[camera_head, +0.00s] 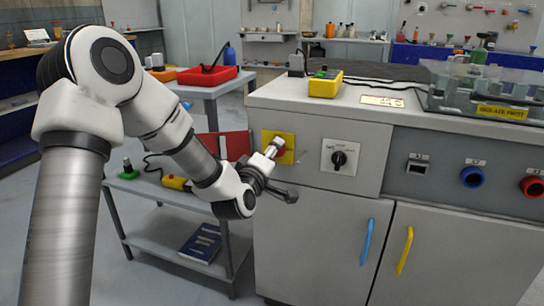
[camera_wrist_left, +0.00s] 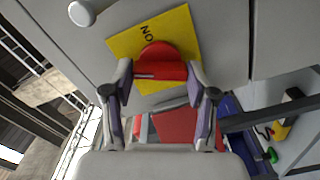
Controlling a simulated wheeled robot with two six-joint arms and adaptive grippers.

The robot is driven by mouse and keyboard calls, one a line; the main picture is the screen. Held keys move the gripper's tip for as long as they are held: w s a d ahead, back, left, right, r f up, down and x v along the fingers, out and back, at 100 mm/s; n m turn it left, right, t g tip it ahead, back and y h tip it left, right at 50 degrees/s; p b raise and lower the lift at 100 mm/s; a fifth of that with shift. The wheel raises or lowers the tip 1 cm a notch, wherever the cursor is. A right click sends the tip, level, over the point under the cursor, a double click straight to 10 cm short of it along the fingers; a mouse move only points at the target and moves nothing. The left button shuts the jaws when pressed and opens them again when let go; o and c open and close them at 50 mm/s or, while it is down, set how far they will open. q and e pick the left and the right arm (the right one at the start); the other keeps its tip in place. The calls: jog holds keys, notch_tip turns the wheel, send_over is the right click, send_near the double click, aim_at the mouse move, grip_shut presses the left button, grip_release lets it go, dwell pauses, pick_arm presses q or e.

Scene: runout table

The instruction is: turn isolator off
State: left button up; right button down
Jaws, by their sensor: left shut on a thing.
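The isolator has a yellow plate (camera_head: 286,139) on the front of the grey cabinet, with a red handle (camera_wrist_left: 163,55) at its middle. In the left wrist view, the word ON is on the yellow plate (camera_wrist_left: 182,24), just above the handle. My left gripper (camera_head: 273,152) reaches the plate from the front. In the left wrist view, its two fingers (camera_wrist_left: 160,72) close on either side of the red handle and hold it. In the head view my gripper mostly hides the handle. My right gripper is in neither view.
A black rotary switch (camera_head: 339,159) on a white plate sits right of the isolator. Blue (camera_head: 367,242) and yellow (camera_head: 405,250) door handles are below. A yellow control box (camera_head: 325,86) stands on the cabinet top. A grey shelf trolley (camera_head: 170,243) stands at left.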

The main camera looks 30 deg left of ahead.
pick_arm(q)
jog(key=n+b, duration=0.1)
jog(key=n, duration=0.3)
jog(key=shift+n, duration=0.3)
dwell(0.5)
jog(key=o, duration=1.2)
jog(key=shift+c, duration=0.2)
jog(key=shift+s, duration=0.1)
jog(key=v, duration=0.7)
jog(key=shift+s+f, duration=0.15)
